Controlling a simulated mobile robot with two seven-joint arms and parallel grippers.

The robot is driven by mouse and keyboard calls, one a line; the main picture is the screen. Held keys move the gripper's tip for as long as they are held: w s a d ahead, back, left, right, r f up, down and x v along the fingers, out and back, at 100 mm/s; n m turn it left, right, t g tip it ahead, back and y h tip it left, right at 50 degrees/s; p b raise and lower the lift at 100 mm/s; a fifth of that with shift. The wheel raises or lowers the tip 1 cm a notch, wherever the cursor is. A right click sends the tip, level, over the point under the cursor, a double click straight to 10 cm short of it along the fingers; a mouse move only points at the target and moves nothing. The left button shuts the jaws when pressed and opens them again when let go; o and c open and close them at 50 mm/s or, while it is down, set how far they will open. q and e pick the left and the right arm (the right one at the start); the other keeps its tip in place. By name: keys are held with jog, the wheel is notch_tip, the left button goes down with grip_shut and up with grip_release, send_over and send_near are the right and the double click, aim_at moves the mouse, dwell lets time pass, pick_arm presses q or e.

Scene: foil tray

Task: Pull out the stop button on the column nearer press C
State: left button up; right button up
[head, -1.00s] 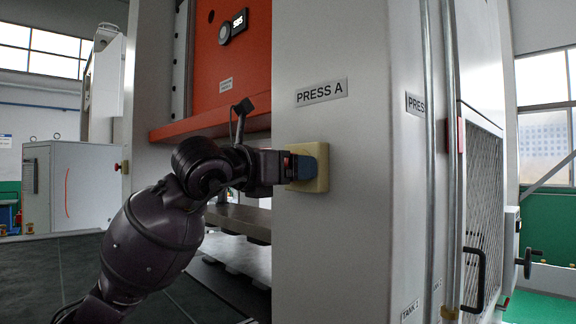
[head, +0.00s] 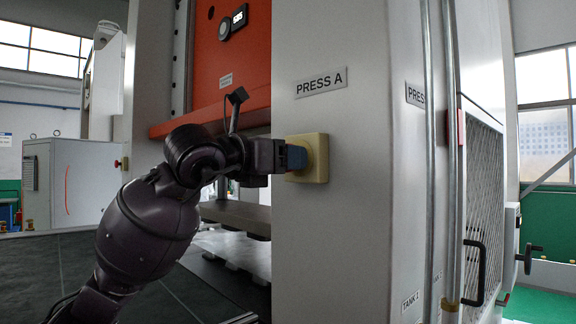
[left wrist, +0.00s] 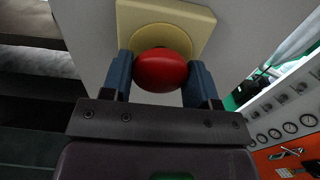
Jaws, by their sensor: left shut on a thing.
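A red stop button (left wrist: 162,72) sits on a square yellow box (left wrist: 190,18) in the left wrist view. In the head view that yellow box (head: 318,160) is on the face of a grey column (head: 345,230), under a sign reading PRESS A (head: 321,85). My left gripper (head: 297,158) reaches it from the left, and its blue fingers lie on either side of the red button, shut on it. In the head view the fingers hide the button. How far out the button stands cannot be told. My right gripper is not in view.
An orange press panel (head: 228,60) with a small display is behind my left arm. A mesh guard (head: 482,190) with a black handle (head: 474,275) is right of the column. A grey cabinet (head: 85,180) with a red knob stands at the far left.

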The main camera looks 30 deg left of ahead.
pick_arm(q)
jog(key=shift+s, duration=0.1)
jog(key=o, duration=1)
jog(key=shift+o, duration=1.1)
jog(key=shift+s+a, duration=0.1)
jog(key=shift+s, duration=0.05)
jog(key=shift+o, duration=0.3)
jog(key=b+v, duration=0.2)
jog(key=v, duration=0.8)
jog(key=shift+s, duration=0.35)
jog(key=shift+a, duration=0.15)
